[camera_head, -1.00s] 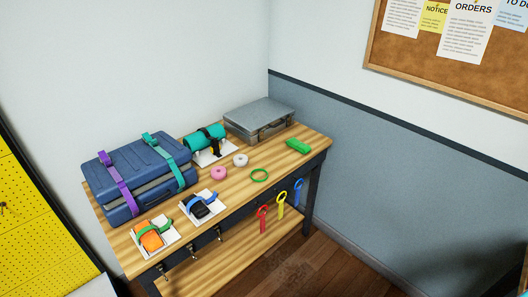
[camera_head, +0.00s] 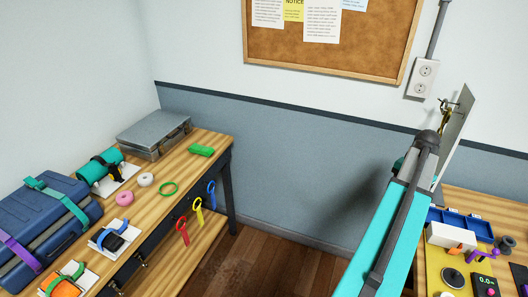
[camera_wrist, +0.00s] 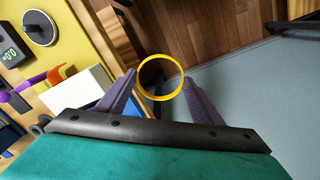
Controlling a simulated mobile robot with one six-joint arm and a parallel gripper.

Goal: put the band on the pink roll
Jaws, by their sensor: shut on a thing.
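The pink roll (camera_head: 124,198) lies flat on the wooden bench at left in the head view, beside a white roll (camera_head: 146,180). A yellow ring-shaped band (camera_wrist: 160,98) shows in the wrist view between the two purple-grey fingers of my gripper (camera_wrist: 160,77), which is shut on it. The band is held in the air over the floor, well away from the pink roll. In the head view my turquoise arm reaches up at right; the band and fingers are too small there to make out clearly.
A second bench with a blue tray (camera_head: 462,224) stands at right. Open floor lies between.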

